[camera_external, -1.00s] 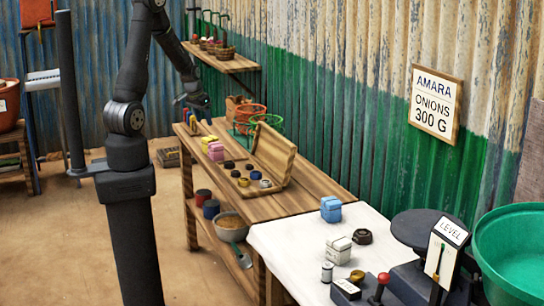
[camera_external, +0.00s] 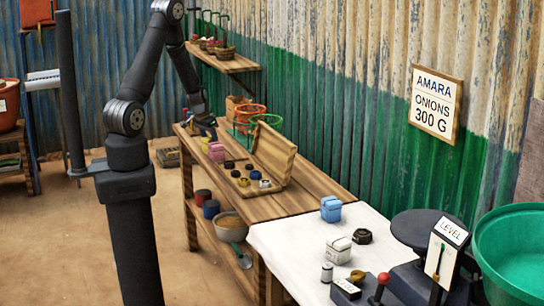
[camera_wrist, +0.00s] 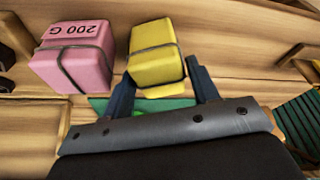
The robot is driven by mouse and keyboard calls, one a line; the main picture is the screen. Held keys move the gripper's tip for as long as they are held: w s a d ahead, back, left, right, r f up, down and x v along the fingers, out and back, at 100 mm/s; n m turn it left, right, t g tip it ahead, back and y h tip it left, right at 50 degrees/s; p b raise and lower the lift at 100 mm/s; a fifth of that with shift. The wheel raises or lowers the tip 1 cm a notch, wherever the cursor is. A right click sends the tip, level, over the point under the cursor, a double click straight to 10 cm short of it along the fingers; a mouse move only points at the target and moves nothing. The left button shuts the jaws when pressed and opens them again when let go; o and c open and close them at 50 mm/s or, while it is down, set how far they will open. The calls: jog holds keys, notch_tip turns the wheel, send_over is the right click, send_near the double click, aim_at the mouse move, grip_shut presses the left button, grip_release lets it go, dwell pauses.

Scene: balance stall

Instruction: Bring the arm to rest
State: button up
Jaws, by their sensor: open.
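My gripper (camera_external: 203,130) is low over the far end of the wooden bench, near the pink block (camera_external: 216,152). In the wrist view my gripper (camera_wrist: 158,70) is open, its two dark fingers apart. A yellow strapped block (camera_wrist: 155,50) lies ahead of them, its near end showing between the fingertips. The fingers do not look closed on it; contact cannot be told. The pink block, labelled 200 G, also shows in the wrist view (camera_wrist: 78,58), left of the yellow one.
An open wooden case (camera_external: 275,155) with several small round weights stands on the bench (camera_external: 300,200). Green and orange wire baskets (camera_external: 245,118) stand behind. A white cloth with a blue block (camera_external: 331,208) and the scale (camera_external: 415,228) lies at right.

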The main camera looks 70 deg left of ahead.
jog(key=shift+x, duration=1)
jog(key=shift+r, duration=0.15)
jog(key=v, duration=1.2)
jog(key=x, duration=1.2)
notch_tip(320, 180, up, 22)
jog(key=w+d+m, duration=0.2)
jog(key=w+d, duration=0.2)
jog(key=d, duration=0.3)
jog(key=w+d+m+h, duration=0.1)
jog(key=w+d+m, duration=0.1)
jog(key=w+d, duration=0.3)
jog(key=d, duration=0.2)
jog(key=shift+d+m, duration=0.25)
jog(key=shift+m, duration=0.15)
jog(key=shift+w, duration=0.15)
